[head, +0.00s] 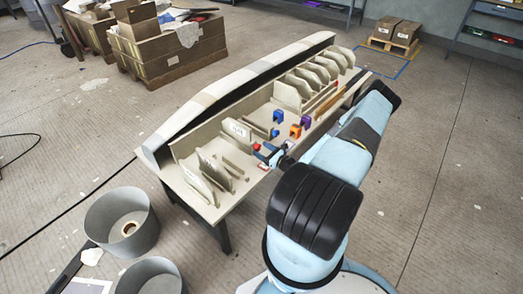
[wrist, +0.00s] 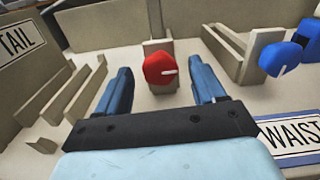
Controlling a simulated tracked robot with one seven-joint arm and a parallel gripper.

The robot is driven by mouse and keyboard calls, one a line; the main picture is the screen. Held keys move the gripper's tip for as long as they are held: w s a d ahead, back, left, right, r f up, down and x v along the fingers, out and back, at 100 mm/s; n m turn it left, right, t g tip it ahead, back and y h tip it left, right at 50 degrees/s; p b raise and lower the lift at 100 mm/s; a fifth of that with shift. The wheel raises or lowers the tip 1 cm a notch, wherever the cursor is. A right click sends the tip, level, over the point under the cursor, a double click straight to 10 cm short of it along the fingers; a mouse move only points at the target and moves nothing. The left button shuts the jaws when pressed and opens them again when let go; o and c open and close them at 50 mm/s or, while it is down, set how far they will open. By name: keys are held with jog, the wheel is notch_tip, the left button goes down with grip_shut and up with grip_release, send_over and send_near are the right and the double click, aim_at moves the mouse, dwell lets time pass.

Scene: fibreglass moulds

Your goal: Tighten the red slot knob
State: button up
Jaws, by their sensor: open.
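The red slot knob (wrist: 158,69) shows in the wrist view on an upright beige post, with a pale line on its face pointing right. My gripper (wrist: 161,80) is open, with its two blue fingers to the left and right of the knob. I see gaps between the knob and both fingers. Whether the fingertips reach level with the knob in depth, I cannot tell. In the head view the red knob (head: 257,146) is a small red spot beside my gripper (head: 268,152), partly crowded by it.
A blue knob (wrist: 280,58) sits on a slotted beige holder to the right. The "TAIL" plate (wrist: 18,42) is at left, the "WAIST" label (wrist: 292,136) at lower right. In the head view, upright beige panels, an orange knob (head: 295,131) and a purple knob (head: 306,122) stand along the mould bench.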

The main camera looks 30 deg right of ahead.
jog(key=v, duration=1.2)
jog(key=shift+s, duration=0.3)
jog(key=shift+d, duration=0.15)
jog(key=a+r+n+g+y, duration=0.1)
jog(key=a+r+n+g, duration=0.5)
jog(key=r, duration=0.6)
jog(key=w+a+r+n+g+y, duration=0.15)
jog(key=a+r+n+g, duration=0.3)
jog(key=r+n, duration=0.55)
jog(key=a+r+n+g+y, duration=0.2)
jog(key=a+r+n+g, duration=0.3)
jog(key=r, duration=0.9)
jog(key=s+a+r+n+t+h, duration=0.1)
jog(key=s+a+r+n+h, duration=0.2)
jog(key=s+r, duration=0.4)
jog(key=s+a+r+n+t+h, duration=0.1)
jog(key=s+a+r+n+h, duration=0.3)
jog(key=s+r, duration=0.3)
jog(key=s+a+r+n+t+h, duration=0.2)
jog(key=s+r, duration=0.5)
jog(key=r, duration=0.4)
jog(key=shift+s+a+r+n+h, duration=0.2)
jog(key=shift+s+a+n+h, duration=0.1)
jog(key=shift+a+n+h, duration=0.5)
